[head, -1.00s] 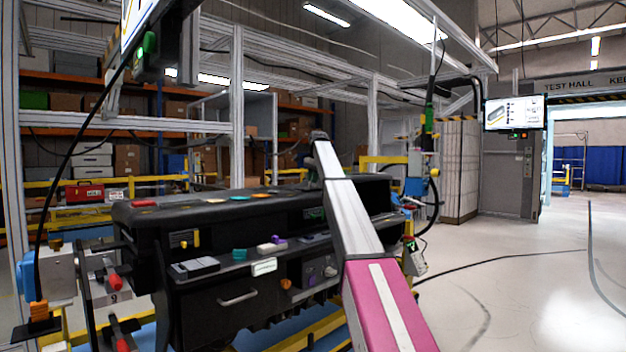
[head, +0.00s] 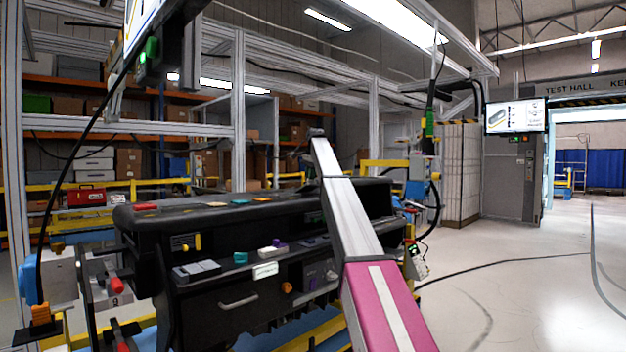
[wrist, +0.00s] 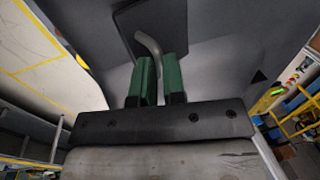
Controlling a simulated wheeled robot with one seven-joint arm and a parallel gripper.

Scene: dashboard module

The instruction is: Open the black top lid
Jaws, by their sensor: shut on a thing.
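In the wrist view, my gripper (wrist: 158,62) has its two green fingers closed around the lower end of a curved grey metal handle (wrist: 149,43). The handle stands against a dark panel (wrist: 124,22), which appears to be the black top lid. I cannot tell how far the lid is raised. In the head view, the black dashboard module (head: 228,215) stands at centre left. My arm crosses in front of its right part. The gripper and handle are hidden in the head view.
The module's front has a drawer with a metal handle (head: 238,303) and a shelf with small coloured parts. A red toolbox (head: 87,196) sits behind at the left. Open floor (head: 520,270) lies to the right, with a dark cable across it.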

